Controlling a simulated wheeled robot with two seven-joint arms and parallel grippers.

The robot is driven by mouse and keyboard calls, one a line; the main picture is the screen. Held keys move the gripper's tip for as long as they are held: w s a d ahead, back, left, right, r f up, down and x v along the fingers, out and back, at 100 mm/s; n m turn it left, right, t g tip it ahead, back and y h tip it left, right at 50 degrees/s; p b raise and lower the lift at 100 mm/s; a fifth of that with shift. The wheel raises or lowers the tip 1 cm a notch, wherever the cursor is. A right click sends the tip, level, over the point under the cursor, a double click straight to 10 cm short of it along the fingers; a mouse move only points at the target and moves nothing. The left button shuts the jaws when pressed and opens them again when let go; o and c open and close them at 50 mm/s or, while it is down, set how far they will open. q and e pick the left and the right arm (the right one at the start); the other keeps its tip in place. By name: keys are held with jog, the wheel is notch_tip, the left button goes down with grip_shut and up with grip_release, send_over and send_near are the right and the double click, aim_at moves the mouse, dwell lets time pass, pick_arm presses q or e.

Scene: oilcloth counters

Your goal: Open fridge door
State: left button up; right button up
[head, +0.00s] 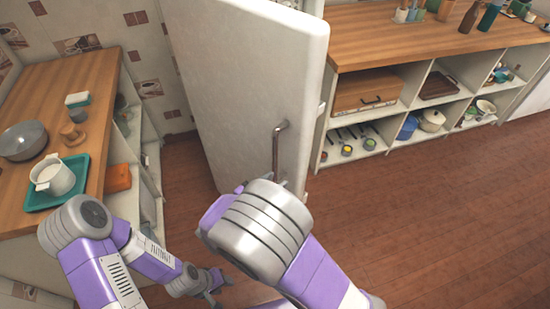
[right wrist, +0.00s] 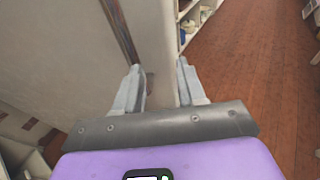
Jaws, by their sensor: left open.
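The tall white fridge door (head: 245,85) stands at the middle of the head view, with a vertical metal handle (head: 277,150) near its right edge. The handle also shows in the right wrist view (right wrist: 122,35). My right gripper (right wrist: 162,85) is open, its two fingers apart near the door's edge below the handle; I cannot tell whether they touch the door. In the head view my right wrist hides these fingers. My left gripper (head: 212,287) is open and empty, low over the floor left of my right arm. The space behind the door is hidden.
At left a wooden counter (head: 90,85) holds a teal tray (head: 75,188) with a white pot (head: 52,178), and a grey pan (head: 22,141). At right a long counter (head: 420,35) stands over shelves with dishes. The brown floor (head: 440,210) at right is clear.

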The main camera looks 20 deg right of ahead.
aim_at(273, 155)
notch_tip(273, 155, up, 5)
jog(key=w+a+n+t, duration=0.1)
jog(key=a+t, duration=0.2)
jog(key=shift+h, duration=0.3)
jog(key=b+x, duration=0.2)
jog(key=x, duration=0.5)
jog(key=shift+w+d+r, duration=0.15)
jog(key=shift+r, duration=0.05)
grip_shut()
